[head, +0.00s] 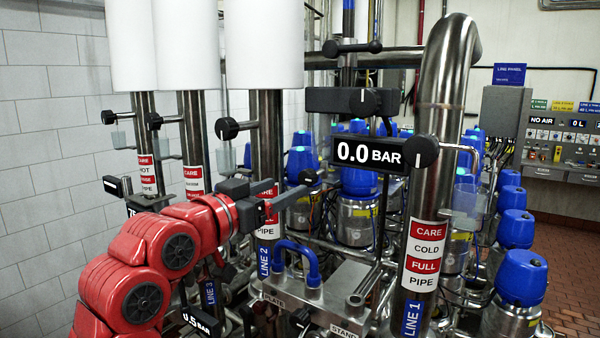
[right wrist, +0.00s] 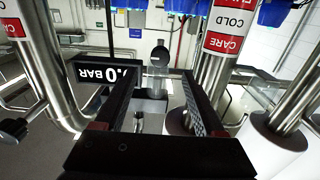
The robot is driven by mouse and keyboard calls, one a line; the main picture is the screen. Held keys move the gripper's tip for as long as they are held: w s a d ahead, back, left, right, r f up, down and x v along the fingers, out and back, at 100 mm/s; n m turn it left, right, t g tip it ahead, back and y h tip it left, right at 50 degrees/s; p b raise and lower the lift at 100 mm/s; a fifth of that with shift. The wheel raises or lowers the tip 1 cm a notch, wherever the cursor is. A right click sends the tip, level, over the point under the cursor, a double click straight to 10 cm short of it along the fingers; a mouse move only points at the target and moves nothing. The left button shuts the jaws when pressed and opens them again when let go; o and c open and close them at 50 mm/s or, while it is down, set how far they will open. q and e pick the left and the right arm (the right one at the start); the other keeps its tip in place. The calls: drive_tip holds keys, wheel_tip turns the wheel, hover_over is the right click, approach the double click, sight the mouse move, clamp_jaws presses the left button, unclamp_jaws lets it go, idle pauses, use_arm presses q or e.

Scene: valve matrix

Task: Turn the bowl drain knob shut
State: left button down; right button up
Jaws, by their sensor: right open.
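No knob carries a label that I can read as bowl drain, so I cannot tell which one it is. A round black knob (head: 421,151) with a white mark sits on the LINE 1 pipe (head: 440,185), beside the 0.0 BAR display (head: 368,154). Another black knob (head: 362,101) is on a dark box above. A third knob (head: 226,128) is on the LINE 2 pipe. My right gripper (head: 297,196) is in front of the LINE 2 pipe, below the display. In the right wrist view its fingers (right wrist: 160,78) are apart and empty; a dark round knob (right wrist: 160,52) shows beyond them. My left gripper is not in view.
A steel block with a blue handle (head: 297,255) is below my right gripper. Blue-topped steel valves (head: 520,277) crowd the right and middle. White cylinders (head: 260,40) cover the upper pipes at left. A control panel (head: 562,140) is at far right.

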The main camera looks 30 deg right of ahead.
sight(305, 177)
drive_tip(key=p+x, duration=0.1)
drive_tip(key=x, duration=0.4)
drive_tip(key=shift+w+d+r+p, duration=0.1)
drive_tip(key=shift+w+d+p, duration=0.05)
drive_tip(key=shift+d+p, duration=0.2)
drive_tip(key=shift+w+d, duration=0.2)
drive_tip(key=shift+d, duration=0.3)
clamp_jaws()
